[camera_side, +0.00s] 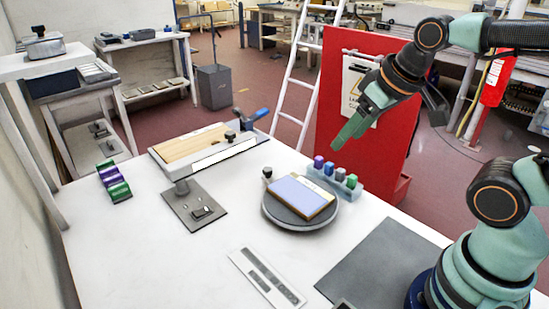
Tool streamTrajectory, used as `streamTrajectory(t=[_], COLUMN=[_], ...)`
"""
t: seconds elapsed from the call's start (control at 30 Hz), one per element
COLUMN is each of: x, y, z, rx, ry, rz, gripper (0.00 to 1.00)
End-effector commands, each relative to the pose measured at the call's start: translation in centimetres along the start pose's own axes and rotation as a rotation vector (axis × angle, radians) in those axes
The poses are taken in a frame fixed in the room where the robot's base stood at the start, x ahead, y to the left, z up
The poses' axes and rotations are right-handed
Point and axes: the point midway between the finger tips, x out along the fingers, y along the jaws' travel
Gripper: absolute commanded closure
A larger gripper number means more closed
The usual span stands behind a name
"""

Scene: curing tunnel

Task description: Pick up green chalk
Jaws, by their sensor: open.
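A small green piece (351,181), which looks like the green chalk, stands upright at the right end of a pale holder (346,190). Purple (318,162) and blue pieces (329,168) stand in a row to its left. My gripper (390,131) is in the air above and to the right of the holder, in front of the red panel. Its long green finger points down-left and its dark finger is spread to the right. The jaws are open and hold nothing visible. The gripper is apart from the chalk.
A round grey turntable (300,222) bearing a pale blue block (302,195) stands beside the holder. A wooden board (190,146), a grey plate (190,214) and a purple-green item (113,182) lie farther left. A dark mat (385,265) lies front right.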

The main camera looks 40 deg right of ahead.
Motion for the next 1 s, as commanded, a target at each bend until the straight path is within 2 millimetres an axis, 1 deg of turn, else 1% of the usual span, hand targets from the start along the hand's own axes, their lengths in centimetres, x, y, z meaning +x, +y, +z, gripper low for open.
streamTrajectory(t=[0.47, 0.53, 0.57, 0.87, 0.93, 1.0], x=[0.00, 0.00, 0.00, 0.02, 0.14, 0.47], y=[0.00, 0.00, 0.00, 0.05, 0.33, 0.90], z=[0.00, 0.00, 0.00, -0.03, -0.21, -0.50], rx=[0.000, 0.000, 0.000, 0.006, 0.038, 0.108], ry=[0.000, 0.000, 0.000, -0.002, -0.013, -0.038], rz=[0.000, 0.000, 0.000, 0.001, 0.006, 0.016], gripper=[0.34, 0.57, 0.59, 0.59, 0.59, 0.59])
